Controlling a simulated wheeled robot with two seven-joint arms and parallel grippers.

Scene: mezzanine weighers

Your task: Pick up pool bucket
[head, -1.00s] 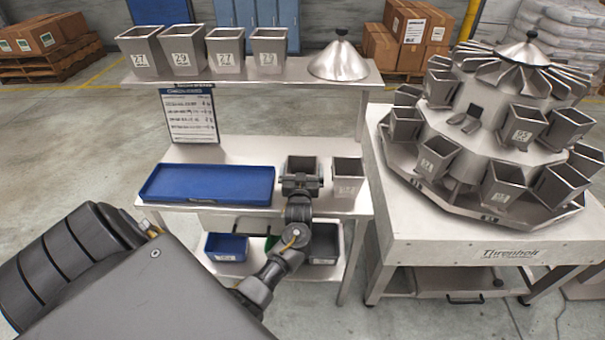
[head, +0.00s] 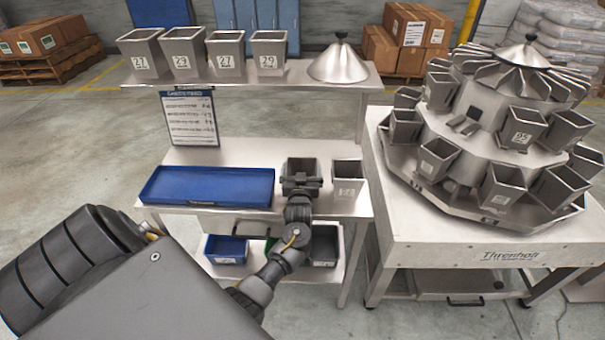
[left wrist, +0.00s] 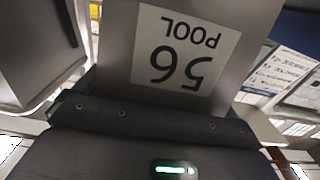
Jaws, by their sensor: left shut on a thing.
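The pool bucket (head: 302,166) is a grey metal bucket on the middle shelf of the steel bench, between a blue tray and another metal bucket. My left gripper (head: 301,183) is shut on it from the front and covers much of its near side. In the left wrist view the pool bucket (left wrist: 186,50) fills the upper middle, with a label reading "56 POOL" upside down. The dark gripper body (left wrist: 150,125) lies across the bottom of that view. I cannot tell whether the bucket is touching the shelf. My right gripper is not in view.
The blue tray (head: 208,186) lies left of the bucket, and another metal bucket (head: 347,180) stands close on its right. Several buckets and a cone lid (head: 338,64) stand on the upper shelf (head: 220,80). The multihead weigher (head: 490,130) stands at the right. Bins sit below.

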